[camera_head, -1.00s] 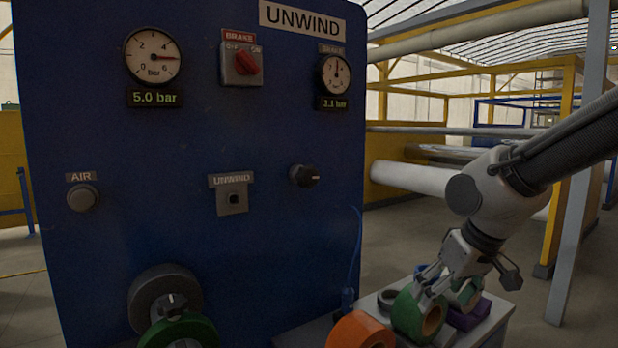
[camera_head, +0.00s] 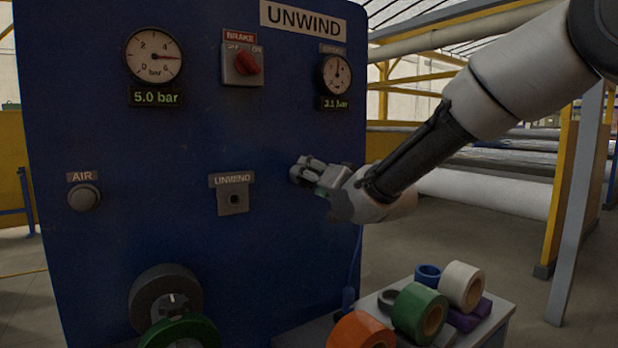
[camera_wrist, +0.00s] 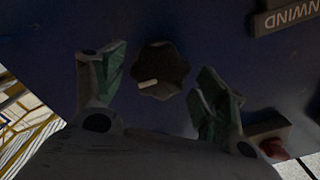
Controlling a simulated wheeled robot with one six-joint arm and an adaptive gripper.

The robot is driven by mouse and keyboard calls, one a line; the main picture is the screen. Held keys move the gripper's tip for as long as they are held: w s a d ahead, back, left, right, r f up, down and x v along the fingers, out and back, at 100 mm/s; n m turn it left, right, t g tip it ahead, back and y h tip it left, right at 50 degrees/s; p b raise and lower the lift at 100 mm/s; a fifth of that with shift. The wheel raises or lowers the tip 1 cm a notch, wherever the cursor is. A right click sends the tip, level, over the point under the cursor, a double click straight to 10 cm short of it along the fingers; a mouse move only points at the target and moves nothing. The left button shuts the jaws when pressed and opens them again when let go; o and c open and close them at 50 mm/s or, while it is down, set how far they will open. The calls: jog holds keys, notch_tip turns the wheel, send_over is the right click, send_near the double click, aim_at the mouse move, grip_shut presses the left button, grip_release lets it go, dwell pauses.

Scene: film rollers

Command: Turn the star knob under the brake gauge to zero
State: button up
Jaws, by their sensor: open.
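The black star knob (camera_wrist: 160,70) with a pale pointer mark sits on the blue panel, between the open fingers of my gripper (camera_wrist: 158,82) in the wrist view. The fingers show on both sides of it, apart from it. In the head view my gripper (camera_head: 308,172) is at the panel and hides the knob. The brake gauge (camera_head: 336,74) is above, with its needle near upright and a display (camera_head: 333,102) that appears to read 2.1 bar, though small and blurred.
A red brake switch (camera_head: 247,64) and a 5.0 bar gauge (camera_head: 153,55) are on the panel (camera_head: 120,240). The unwind socket (camera_head: 233,198) is left of my gripper. Tape rolls, including a green one (camera_head: 418,312), stand on a cart below my arm.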

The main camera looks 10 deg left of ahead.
jog(key=shift+x, duration=1.05)
jog(key=shift+d, duration=0.1)
jog(key=c, duration=1)
jog(key=n, duration=0.4)
jog(key=shift+n, duration=0.4)
jog(key=n, duration=0.4)
jog(key=shift+s+n, duration=0.1)
jog(key=shift+n, duration=0.2)
jog(key=n, duration=0.9)
jog(key=shift+f, duration=0.1)
jog(key=shift+n, duration=0.3)
